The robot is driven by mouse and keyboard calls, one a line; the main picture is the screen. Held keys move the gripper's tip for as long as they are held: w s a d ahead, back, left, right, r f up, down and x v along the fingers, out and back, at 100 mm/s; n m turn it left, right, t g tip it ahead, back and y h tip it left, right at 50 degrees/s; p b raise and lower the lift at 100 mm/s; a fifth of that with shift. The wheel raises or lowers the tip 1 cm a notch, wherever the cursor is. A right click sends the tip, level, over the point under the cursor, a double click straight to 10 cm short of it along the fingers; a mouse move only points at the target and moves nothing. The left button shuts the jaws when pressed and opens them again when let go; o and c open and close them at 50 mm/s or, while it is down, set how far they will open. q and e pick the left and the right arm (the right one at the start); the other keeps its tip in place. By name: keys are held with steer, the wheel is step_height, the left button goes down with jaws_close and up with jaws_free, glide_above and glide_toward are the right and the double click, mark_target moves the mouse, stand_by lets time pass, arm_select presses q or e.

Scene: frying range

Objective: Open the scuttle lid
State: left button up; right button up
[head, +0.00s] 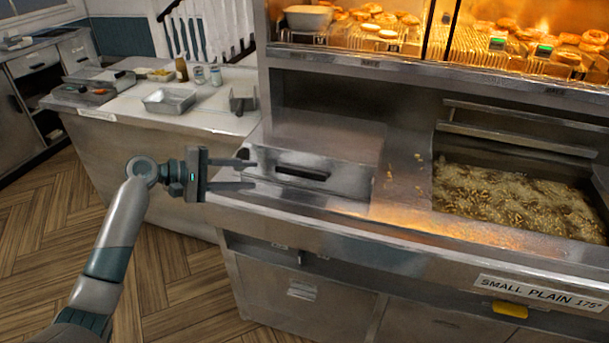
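The scuttle lid (318,136) is a flat steel cover on a box set in the steel range, left of the fryer. It appears closed. The box front (340,187) has a dark slot-like handle (302,173). My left gripper (250,174) is open, its two fingers pointing right, at the left end of the box front. It holds nothing visible. Whether the fingertips touch the box is unclear. My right gripper is not in view.
A fryer of bubbling oil (515,198) lies at the right. A lit warming cabinet (400,30) with fried food stands above. A counter (130,107) at the left holds a metal tray (170,101) and small containers. Wooden floor (45,225) is clear at lower left.

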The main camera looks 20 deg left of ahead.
mark_target(302, 174)
arm_select(q)
steer(key=shift+d, duration=0.1)
steer(key=p+x, duration=0.4)
steer(key=x, duration=1.1)
steer(key=shift+w+d+p, duration=0.25)
steer(key=shift+w+p, duration=0.1)
steer(key=shift+x, duration=0.8)
steer(key=shift+s+f, duration=0.1)
steer(key=shift+f, duration=0.05)
jaws_close()
